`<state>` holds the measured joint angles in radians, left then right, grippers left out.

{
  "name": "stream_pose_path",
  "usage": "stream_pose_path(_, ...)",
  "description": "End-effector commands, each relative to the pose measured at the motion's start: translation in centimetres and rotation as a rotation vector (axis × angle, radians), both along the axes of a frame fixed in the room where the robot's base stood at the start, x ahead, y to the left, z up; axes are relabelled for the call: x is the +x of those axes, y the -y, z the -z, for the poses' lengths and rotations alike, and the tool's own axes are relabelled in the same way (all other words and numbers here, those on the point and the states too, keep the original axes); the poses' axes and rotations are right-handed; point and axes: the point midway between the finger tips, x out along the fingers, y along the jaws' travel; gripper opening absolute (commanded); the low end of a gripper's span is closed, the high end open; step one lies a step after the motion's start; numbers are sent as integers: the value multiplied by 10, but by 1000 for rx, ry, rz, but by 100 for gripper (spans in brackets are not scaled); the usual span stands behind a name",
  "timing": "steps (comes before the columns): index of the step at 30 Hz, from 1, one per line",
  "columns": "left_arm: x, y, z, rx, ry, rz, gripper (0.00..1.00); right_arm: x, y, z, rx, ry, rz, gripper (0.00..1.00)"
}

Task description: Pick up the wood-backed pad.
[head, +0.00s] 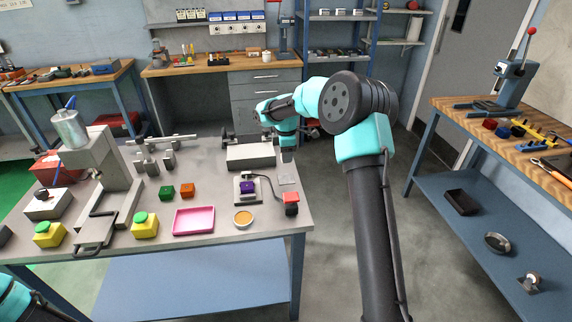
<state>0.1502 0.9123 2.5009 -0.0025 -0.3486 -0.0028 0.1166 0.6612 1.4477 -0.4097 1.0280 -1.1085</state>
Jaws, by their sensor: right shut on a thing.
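My right gripper (288,152) points down over the right rear part of the workbench (216,268), beside a grey block (250,163). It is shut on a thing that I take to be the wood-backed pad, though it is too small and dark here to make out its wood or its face. I see no other such pad on the bench. A pale flat square (287,181) lies on the bench just below the gripper. Only a part of my left arm shows at the lower left corner; its gripper is out of view.
A pink tray (194,221), a round amber dish (243,218), yellow boxes with green buttons (145,226) and a grey press (105,155) occupy the bench.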

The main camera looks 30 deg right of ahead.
Motion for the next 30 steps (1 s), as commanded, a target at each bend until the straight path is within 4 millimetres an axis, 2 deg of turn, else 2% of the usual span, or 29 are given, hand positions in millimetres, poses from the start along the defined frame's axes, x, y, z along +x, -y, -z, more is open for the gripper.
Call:
stream_pose_path(5,0,0,0,0,0,0,78,0,0,-13,0,-1,0,14)
stream_pose_path(18,0,0,0,0,0,0,78,0,0,-14,0,-1,1,14)
stream_pose_path(19,0,0,0,0,0,0,78,0,0,-14,0,-1,1,35)
stream_pose_path(24,0,0,0,0,0,0,78,0,0,-13,0,-1,1,19)
stream_pose_path(30,0,0,0,0,0,0,78,0,0,-13,0,-1,1,18)
